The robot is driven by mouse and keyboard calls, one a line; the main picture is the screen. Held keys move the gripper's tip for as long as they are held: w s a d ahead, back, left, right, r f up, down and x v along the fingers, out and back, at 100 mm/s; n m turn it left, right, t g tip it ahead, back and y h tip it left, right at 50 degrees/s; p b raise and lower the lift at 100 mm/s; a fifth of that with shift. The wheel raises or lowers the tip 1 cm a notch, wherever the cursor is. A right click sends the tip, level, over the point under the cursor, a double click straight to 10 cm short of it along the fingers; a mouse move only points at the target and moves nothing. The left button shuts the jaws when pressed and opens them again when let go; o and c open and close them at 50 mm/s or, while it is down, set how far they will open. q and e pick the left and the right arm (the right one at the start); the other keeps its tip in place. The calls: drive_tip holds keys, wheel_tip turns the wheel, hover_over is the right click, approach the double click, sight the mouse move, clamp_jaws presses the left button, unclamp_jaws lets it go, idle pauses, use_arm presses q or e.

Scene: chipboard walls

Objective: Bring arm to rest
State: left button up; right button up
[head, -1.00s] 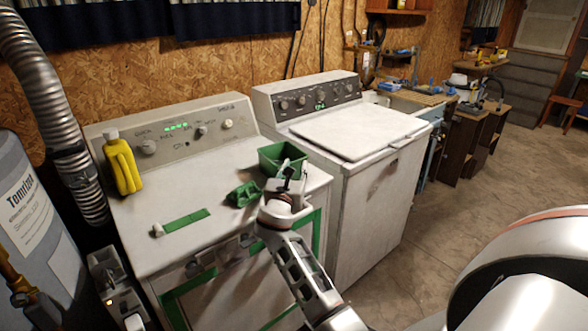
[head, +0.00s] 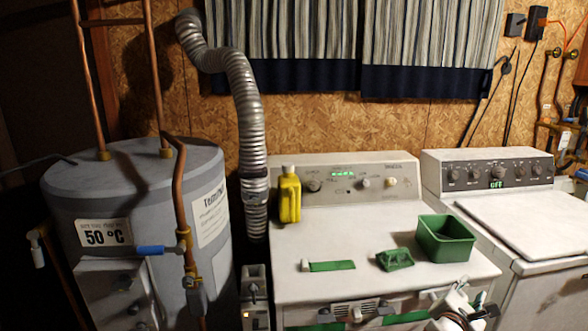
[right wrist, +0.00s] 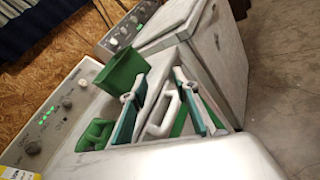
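My right gripper (head: 468,298) is at the bottom right of the head view, by the front right corner of the left white machine (head: 300,240). In the right wrist view its two teal-padded fingers (right wrist: 157,88) stand apart with nothing seen held between them. A white handle-like loop (right wrist: 163,115) shows between the fingers; I cannot tell what it belongs to. The rest of the right arm is mostly out of the head view. My left gripper is in neither view.
On the left machine are a green bin (head: 445,240), a green block-like object (head: 394,259), a green-and-white brush (head: 331,266) and a yellow bottle (head: 289,198). A grey tank (head: 140,200) stands left, a second machine (head: 520,215) right. Floor shows at right in the wrist view (right wrist: 285,80).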

drive_tip(key=s+a+f+m+g+y, duration=0.15)
drive_tip(key=s+a+f+m, duration=0.3)
drive_tip(key=s, duration=0.55)
drive_tip(key=s+a+f+m+g+y, duration=0.1)
drive_tip(key=s+a+f+m+y, duration=0.3)
drive_tip(key=s, duration=0.5)
drive_tip(key=s+a+f+m+g+y, duration=0.25)
drive_tip(key=s+m, duration=0.35)
drive_tip(key=s, duration=0.4)
drive_tip(key=w+a+f+m+t+y, duration=0.1)
drive_tip(key=a+f+t+y, duration=0.3)
drive_tip(key=a+f, duration=0.9)
wheel_tip(320, 180, down, 4)
drive_tip(key=shift+a+r+m+y, duration=0.2)
drive_tip(key=shift+m+y, duration=0.6)
drive_tip(key=shift+m, duration=0.05)
